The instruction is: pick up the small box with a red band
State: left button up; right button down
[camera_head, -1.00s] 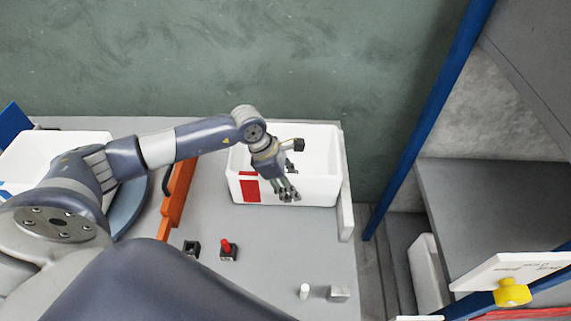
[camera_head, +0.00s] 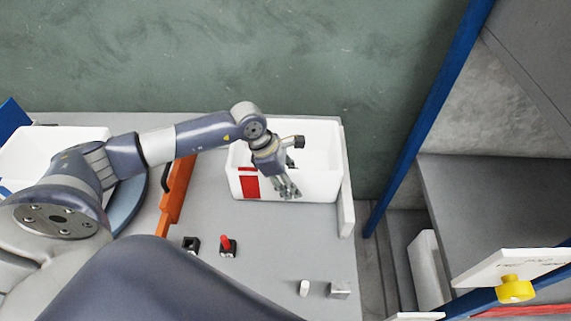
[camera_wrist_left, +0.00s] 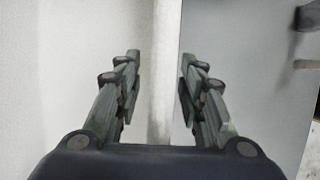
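The small white open box with a red band (camera_head: 325,187) stands on the grey table near its back right corner. Its red patch (camera_head: 249,187) is on the front wall, left of my gripper. My left gripper (camera_head: 287,193) points down at the front wall of the box, its fingers overlapping that wall in the head view. In the left wrist view the two fingers (camera_wrist_left: 160,75) are apart, with a pale wall edge running between them; I cannot tell whether they touch it. My right gripper is not in view.
An orange bar (camera_head: 176,197) stands left of the box. A red button switch (camera_head: 227,246), a black block (camera_head: 191,245) and small white and grey pieces (camera_head: 340,290) sit in front. Another white bin (camera_head: 50,140) is at far left; a blue post (camera_head: 425,120) rises at right.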

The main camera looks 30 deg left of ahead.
pick_arm(q)
grip_shut()
jog(key=shift+r, duration=0.1)
dwell(0.4)
